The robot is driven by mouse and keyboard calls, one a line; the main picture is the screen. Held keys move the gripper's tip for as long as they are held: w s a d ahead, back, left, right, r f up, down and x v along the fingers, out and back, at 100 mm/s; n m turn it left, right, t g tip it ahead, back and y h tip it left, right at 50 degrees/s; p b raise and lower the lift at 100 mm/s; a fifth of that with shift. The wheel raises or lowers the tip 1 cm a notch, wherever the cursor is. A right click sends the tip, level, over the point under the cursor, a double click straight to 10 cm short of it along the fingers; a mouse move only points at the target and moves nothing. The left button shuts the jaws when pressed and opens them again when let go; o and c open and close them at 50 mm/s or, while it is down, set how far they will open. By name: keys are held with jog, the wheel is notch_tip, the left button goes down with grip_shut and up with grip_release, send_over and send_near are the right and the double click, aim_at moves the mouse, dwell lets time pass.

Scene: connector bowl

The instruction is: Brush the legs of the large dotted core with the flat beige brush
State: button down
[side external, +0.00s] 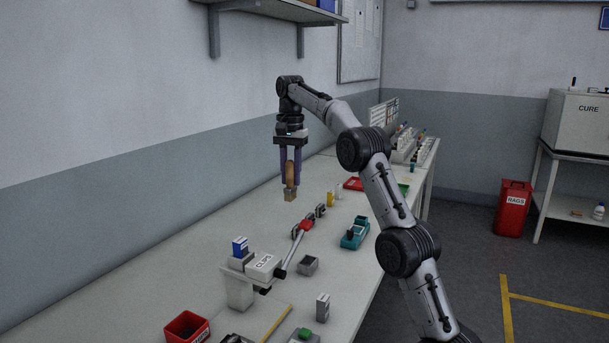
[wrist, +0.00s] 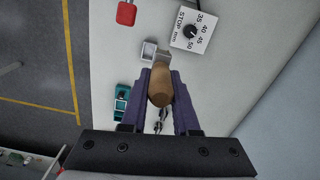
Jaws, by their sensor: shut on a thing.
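My gripper (side external: 290,180) is shut on a wooden-handled brush (side external: 290,194) and holds it upright, bristle end down, above the bench. In the wrist view the brush (wrist: 160,88) sits between the two purple fingers, with its lighter flat end showing past the handle. The brush is apart from everything on the bench. I cannot make out which piece is the large dotted core; no dots or legs show clearly. A small blue block (side external: 240,244) sits on the grey fixture (side external: 240,290), and a grey block (side external: 322,306) stands near the front.
A teal holder (side external: 354,236), a grey open box (side external: 308,265) and a red bin (side external: 186,328) stand on the bench. A stop-dial box (wrist: 190,30) shows in the wrist view. Racks (side external: 404,146) fill the far end.

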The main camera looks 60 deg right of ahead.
jog(key=s+a, duration=0.2)
jog(key=a, duration=3)
notch_tip(320, 180, down, 12)
jog(key=shift+r, duration=0.25)
jog(key=shift+s+f, duration=0.1)
jog(key=shift+f, duration=3.65)
jog(key=shift+f, duration=0.75)
jog(key=shift+d+r, duration=0.15)
jog(key=shift+d, duration=1)
